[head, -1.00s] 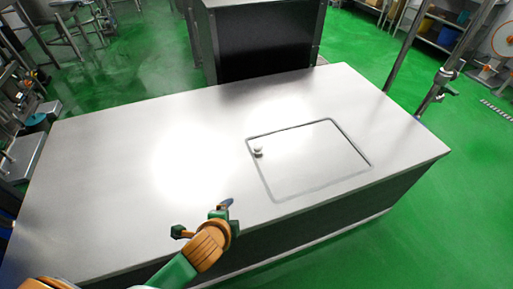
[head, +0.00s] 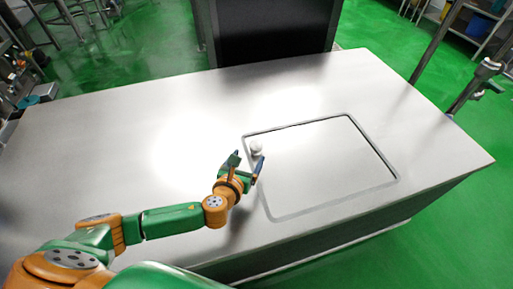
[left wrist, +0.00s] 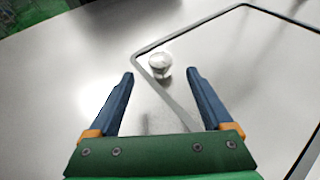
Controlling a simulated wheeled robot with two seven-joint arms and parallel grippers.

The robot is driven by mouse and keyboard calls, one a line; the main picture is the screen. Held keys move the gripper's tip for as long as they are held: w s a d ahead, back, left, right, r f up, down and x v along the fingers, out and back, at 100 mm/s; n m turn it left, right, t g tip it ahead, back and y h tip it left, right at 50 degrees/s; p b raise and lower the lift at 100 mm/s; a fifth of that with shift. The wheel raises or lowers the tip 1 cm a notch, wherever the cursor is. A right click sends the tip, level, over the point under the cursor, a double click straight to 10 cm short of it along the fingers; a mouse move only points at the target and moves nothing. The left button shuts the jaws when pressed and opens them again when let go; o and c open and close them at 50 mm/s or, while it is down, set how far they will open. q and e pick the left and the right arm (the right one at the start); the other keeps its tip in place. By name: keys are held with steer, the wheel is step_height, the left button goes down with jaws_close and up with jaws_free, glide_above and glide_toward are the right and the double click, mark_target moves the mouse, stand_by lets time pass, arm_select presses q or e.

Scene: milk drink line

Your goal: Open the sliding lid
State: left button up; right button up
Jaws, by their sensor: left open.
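The sliding lid (head: 325,160) is a flat metal panel set in a dark-edged frame in the steel counter top, at the right of the head view. It looks shut. A small round pale knob (head: 256,148) stands on its left part; the knob (left wrist: 160,66) also shows in the left wrist view, ahead of the fingertips and between their lines. My left gripper (head: 248,161) is open and empty just in front of the knob, apart from it. The open fingers (left wrist: 160,75) show in the left wrist view. My right gripper is not in view.
The steel counter (head: 110,150) is bare apart from the lid, with free room to the left. A dark cabinet (head: 270,30) stands behind the counter. Metal posts (head: 435,45) rise at the right, past the counter's edge.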

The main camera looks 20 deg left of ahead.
mark_target(256, 145)
arm_select(q)
steer(key=b+x, duration=0.1)
steer(key=x, duration=0.5)
steer(key=shift+f, duration=0.2)
steer(key=shift+w, duration=0.3)
jaws_close()
